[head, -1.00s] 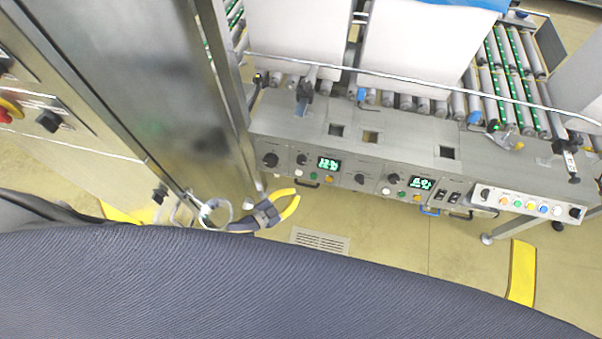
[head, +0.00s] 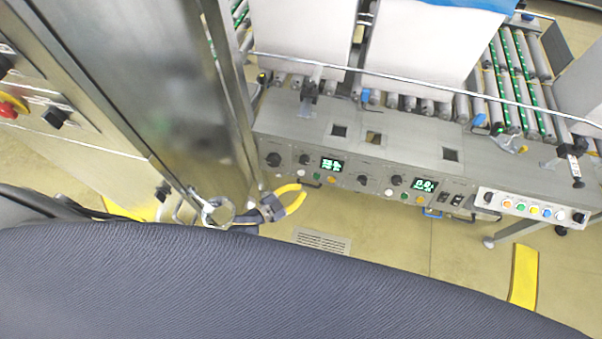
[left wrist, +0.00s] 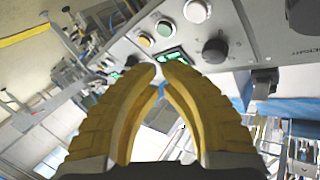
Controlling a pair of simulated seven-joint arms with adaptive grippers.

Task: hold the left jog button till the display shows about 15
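The machine's front panel carries a left display (head: 332,165) with lit green digits too blurred to read, and a right display (head: 424,185), also hard to read. Under the left display sit a white button (head: 304,172), a green button (head: 317,176) and an orange button (head: 333,181); I cannot tell which is the jog button. My left gripper (head: 303,190) has yellow fingers that curve together and look shut, with nothing between them. In the left wrist view its tips (left wrist: 160,66) lie in front of the panel, near the display (left wrist: 172,56); contact is unclear. My right gripper is out of view.
Black knobs (head: 273,159) and small handles stick out along the panel. A white box with several coloured buttons (head: 530,208) hangs at the right. A tall steel cabinet (head: 150,90) stands close on the left. Rollers and a rail lie behind the panel.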

